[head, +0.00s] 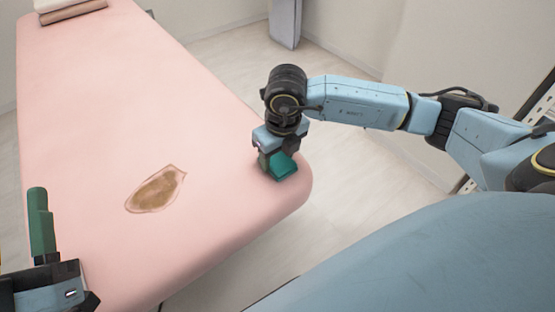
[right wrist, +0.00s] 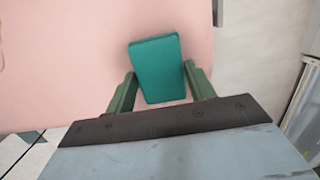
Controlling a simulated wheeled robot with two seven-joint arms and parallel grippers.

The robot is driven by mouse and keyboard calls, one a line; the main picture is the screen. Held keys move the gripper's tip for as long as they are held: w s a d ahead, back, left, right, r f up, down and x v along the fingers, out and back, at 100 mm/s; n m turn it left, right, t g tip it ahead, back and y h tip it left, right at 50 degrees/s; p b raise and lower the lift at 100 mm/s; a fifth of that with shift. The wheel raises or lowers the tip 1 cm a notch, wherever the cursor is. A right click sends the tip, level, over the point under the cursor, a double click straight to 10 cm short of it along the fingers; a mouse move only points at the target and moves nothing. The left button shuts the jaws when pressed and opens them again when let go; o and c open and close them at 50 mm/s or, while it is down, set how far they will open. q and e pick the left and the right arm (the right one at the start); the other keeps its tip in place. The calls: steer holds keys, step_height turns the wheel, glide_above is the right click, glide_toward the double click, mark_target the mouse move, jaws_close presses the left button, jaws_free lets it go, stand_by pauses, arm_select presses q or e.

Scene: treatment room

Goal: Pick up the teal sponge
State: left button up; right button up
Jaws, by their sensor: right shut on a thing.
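The teal sponge (head: 284,167) is at the near right corner of the pink treatment bed. In the right wrist view, the sponge (right wrist: 158,68) is a teal block between the two green fingers. My right gripper (head: 274,163) is shut on it, with a finger at each side (right wrist: 160,88). I cannot tell whether the sponge rests on the bed or is just above it. My left gripper (head: 42,222) shows at the lower left of the head view with a green finger pointing up. Its opening cannot be made out.
The pink bed (head: 120,100) fills the left of the head view. A brown patch with a clear-looking outline (head: 155,190) lies on it. Rolled towels (head: 70,8) lie at its far end. A grey post (head: 285,22) stands by the wall. Pale floor lies right of the bed.

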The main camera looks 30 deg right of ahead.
mark_target(278, 159)
arm_select(q)
steer(key=shift+f, duration=0.1)
arm_select(e)
steer(key=shift+r, duration=0.15)
steer(key=shift+r, duration=0.2)
step_height(278, 159, up, 5)
steer(key=shift+f+p, duration=0.15)
steer(key=shift+p, duration=1.1)
arm_select(q)
steer(key=s+a+f+g+y+p, duration=0.1)
steer(key=a+f+g+y, duration=0.2)
steer(key=f+g, duration=0.7)
steer(key=shift+f+g+y+p, duration=0.35)
steer(key=shift+f+g+y, duration=0.05)
steer(key=shift+f, duration=2.2)
arm_select(e)
steer(key=shift+r, duration=2.3)
arm_select(q)
steer(key=shift+a, duration=0.1)
